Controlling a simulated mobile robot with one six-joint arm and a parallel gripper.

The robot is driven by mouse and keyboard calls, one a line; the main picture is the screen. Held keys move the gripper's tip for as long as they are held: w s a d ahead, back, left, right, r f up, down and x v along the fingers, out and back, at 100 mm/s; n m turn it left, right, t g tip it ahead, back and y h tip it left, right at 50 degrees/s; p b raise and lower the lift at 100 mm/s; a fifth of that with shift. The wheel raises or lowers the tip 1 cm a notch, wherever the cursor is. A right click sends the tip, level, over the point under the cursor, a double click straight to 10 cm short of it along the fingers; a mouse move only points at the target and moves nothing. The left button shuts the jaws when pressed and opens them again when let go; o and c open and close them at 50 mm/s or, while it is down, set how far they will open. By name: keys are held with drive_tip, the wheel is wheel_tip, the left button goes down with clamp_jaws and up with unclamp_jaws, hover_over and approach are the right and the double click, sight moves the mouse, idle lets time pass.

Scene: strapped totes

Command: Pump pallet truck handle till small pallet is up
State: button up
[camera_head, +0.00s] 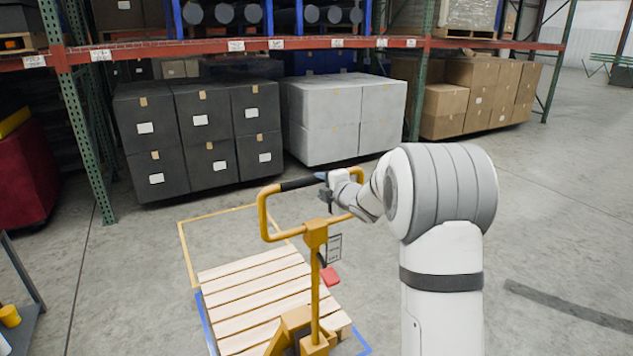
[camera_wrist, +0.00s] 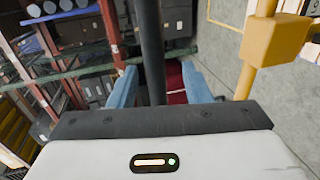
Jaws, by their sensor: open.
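The yellow pallet truck stands in front of me, with its upright handle column (camera_head: 316,262) topped by a looped handle (camera_head: 263,215) with a black grip bar (camera_head: 300,183). My gripper (camera_head: 325,187) is at the right part of the black grip. In the wrist view, my gripper's blue fingers (camera_wrist: 160,88) are apart, with the dark grip bar (camera_wrist: 151,45) running between them. The yellow handle joint (camera_wrist: 274,40) shows at the right there. The small wooden pallet (camera_head: 258,296) lies low behind the column; its height off the floor cannot be told.
A red lever (camera_head: 330,277) and a small tag sheet (camera_head: 334,248) are on the handle column. Yellow and blue floor lines (camera_head: 188,255) frame the pallet. Dark boxes (camera_head: 203,140), grey boxes (camera_head: 345,118) and a rack stand behind.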

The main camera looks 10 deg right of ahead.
sight(317, 183)
drive_tip(key=shift+p+x, duration=0.3)
drive_tip(key=shift+x, duration=1.25)
drive_tip(key=shift+d, duration=0.15)
